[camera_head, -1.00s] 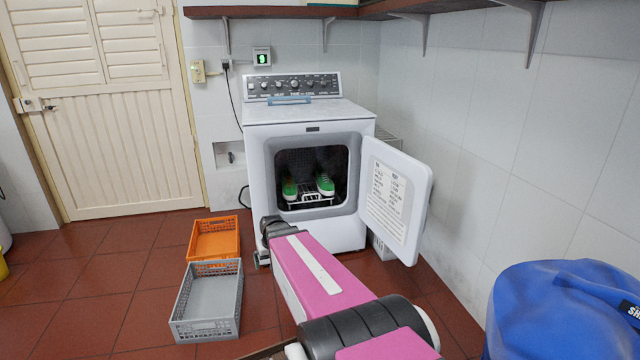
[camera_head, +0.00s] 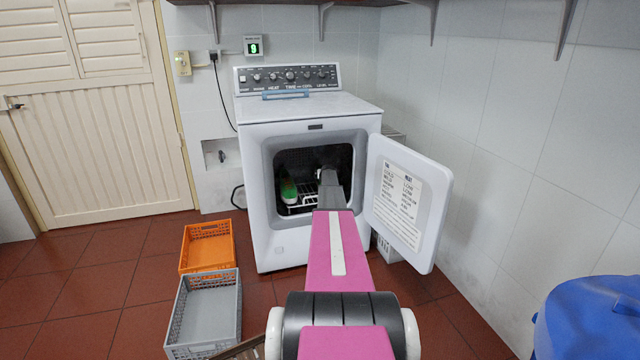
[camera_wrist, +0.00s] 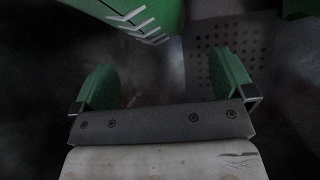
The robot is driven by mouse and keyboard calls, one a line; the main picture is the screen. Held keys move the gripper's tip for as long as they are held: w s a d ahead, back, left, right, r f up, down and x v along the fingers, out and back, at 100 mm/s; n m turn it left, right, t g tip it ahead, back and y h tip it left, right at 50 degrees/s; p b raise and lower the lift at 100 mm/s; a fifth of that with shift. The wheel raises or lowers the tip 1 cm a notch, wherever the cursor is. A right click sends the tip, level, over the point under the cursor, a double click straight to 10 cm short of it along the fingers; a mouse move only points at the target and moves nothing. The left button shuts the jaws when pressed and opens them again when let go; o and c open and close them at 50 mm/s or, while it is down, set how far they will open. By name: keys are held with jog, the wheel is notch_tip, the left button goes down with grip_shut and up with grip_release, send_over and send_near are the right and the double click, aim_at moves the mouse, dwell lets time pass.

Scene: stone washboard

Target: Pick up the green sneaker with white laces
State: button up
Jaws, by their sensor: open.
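In the head view, a green sneaker with white (camera_head: 288,190) stands on a rack inside the open dryer, left of my arm. My arm reaches into the dryer opening, and my gripper's fingers are hidden there. In the wrist view, my gripper (camera_wrist: 163,78) is open, its two green pads apart with nothing between them. A green sneaker with white laces (camera_wrist: 158,14) shows at the top of that view, beyond the fingertips and apart from them. A second green patch (camera_wrist: 299,8) sits at the top right corner; I cannot tell whether it is the other sneaker.
The white dryer (camera_head: 260,132) has its door (camera_head: 408,215) swung open to the right, close beside my arm. A wire rack (camera_head: 297,208) lies inside. An orange crate (camera_head: 207,246) and a grey crate (camera_head: 203,305) stand on the floor at left. A blue bag (camera_head: 590,318) is at lower right.

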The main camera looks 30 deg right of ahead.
jog(key=shift+w+d+f, duration=0.15)
jog(key=shift+w+d, duration=0.25)
jog(key=x, duration=0.6)
jog(key=shift+f, duration=0.1)
jog(key=shift+w+d+f, duration=0.1)
jog(key=shift+w+f, duration=0.1)
jog(key=shift+f, duration=0.2)
jog(key=c, duration=1.2)
jog(key=shift+w, duration=0.1)
jog(key=c, duration=0.4)
jog(key=shift+c, duration=0.2)
notch_tip(320, 180, up, 4)
jog(key=shift+w+r, duration=0.1)
grip_shut()
jog(key=s+a+r, duration=0.1)
jog(key=a+r, duration=0.6)
jog(key=a, duration=0.4)
jog(key=shift+s+a+r, duration=0.15)
jog(key=shift+a, duration=0.2)
